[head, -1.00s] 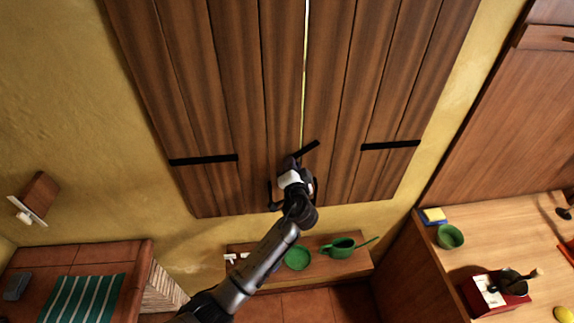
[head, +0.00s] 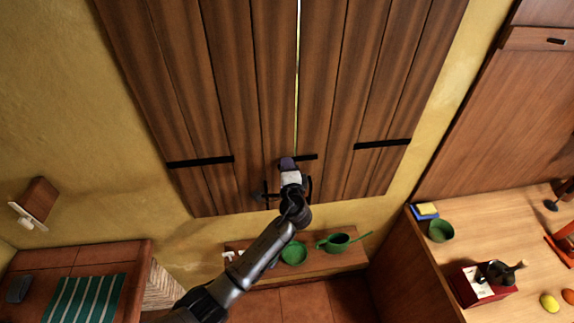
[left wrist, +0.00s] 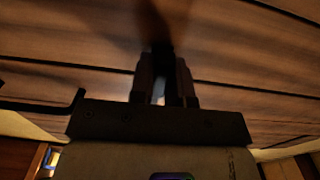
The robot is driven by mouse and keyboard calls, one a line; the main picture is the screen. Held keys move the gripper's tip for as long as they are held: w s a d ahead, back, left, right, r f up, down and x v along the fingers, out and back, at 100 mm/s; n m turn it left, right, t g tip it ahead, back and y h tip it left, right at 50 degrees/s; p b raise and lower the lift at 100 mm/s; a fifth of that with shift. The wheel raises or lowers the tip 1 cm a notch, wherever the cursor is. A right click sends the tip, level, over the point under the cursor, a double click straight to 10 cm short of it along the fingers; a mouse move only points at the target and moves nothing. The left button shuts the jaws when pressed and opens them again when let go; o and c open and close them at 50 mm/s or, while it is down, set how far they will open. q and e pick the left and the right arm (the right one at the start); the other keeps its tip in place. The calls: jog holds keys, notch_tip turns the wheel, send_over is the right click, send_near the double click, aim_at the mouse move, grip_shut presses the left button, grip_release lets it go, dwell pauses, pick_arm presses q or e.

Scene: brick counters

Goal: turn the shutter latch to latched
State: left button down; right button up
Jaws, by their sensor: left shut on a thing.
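The brown plank shutters (head: 232,90) fill the upper middle of the head view, with a thin bright gap between the two leaves. The shutter latch (head: 308,157) is a short black bar near the bottom of that gap. Its right part shows, lying nearly level across the right leaf; the rest is hidden behind my left gripper (head: 288,164). My left gripper is shut on the latch. In the left wrist view its fingers (left wrist: 164,82) are close together against the dark planks, and what lies between them is too dark to make out. My right gripper is not in view.
Black straps (head: 200,161) (head: 382,144) cross the outer shutter planks. Below is a shelf with a green bowl (head: 293,253) and a green watering can (head: 338,243). A wooden counter (head: 470,232) stands right, with a red box (head: 482,287) and a green bowl (head: 441,231).

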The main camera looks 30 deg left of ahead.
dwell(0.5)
pick_arm(q)
jog(key=c, duration=1.1)
grip_release()
jog(key=b+v, duration=0.3)
jog(key=v, duration=1)
jog(key=shift+s+d, duration=0.25)
jog(key=shift+s, duration=0.1)
